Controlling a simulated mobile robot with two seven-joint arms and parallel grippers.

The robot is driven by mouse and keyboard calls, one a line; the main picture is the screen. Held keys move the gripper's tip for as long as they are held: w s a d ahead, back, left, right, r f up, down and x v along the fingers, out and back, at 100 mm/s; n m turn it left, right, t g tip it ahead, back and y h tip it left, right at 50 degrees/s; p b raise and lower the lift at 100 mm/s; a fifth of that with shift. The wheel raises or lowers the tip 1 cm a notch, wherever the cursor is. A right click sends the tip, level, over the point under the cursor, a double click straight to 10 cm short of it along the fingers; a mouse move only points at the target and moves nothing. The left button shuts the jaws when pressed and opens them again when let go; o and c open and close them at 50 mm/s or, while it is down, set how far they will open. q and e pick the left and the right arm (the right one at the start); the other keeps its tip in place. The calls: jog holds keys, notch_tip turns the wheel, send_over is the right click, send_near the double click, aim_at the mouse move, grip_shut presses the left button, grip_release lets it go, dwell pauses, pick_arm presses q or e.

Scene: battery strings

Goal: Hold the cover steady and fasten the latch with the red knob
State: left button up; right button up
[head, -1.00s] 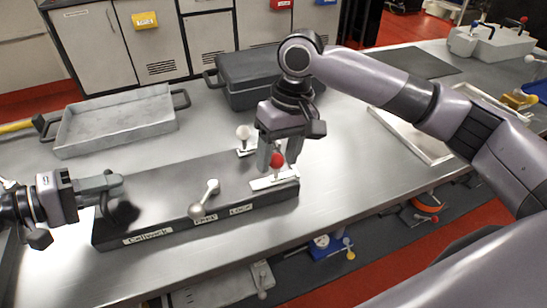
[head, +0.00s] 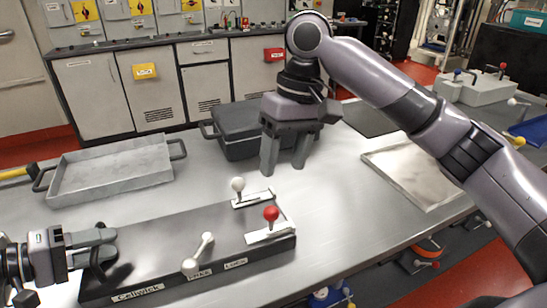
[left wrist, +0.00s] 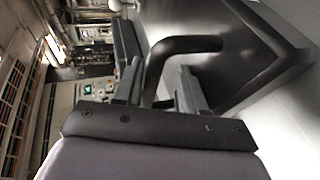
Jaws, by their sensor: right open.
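The cover is a long dark grey block (head: 150,250) with label strips along its front. The latch with the red knob (head: 271,213) stands on a white plate at its right end, the knob upright on its stem. My right gripper (head: 284,172) is open and empty, above and behind the red knob, clear of it. My left gripper (head: 110,245) is at the cover's left end. In the left wrist view its fingers (left wrist: 162,85) are on either side of a black bar handle (left wrist: 190,44); whether they press on it I cannot tell.
A white-knobbed latch (head: 237,184) stands behind the red one, and a white-knobbed lever (head: 198,252) lies at the cover's front. A grey metal tray (head: 110,174) and a dark case (head: 237,130) stand behind. A shallow tray (head: 410,175) lies to the right. The table between is clear.

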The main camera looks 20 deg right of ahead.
pick_arm(q)
jog(key=shift+r, duration=0.1)
jog(key=shift+a, duration=0.1)
jog(key=shift+a+r, duration=0.15)
jog(key=shift+a, duration=0.2)
jog(key=v, duration=1.1)
jog(key=shift+s, duration=0.15)
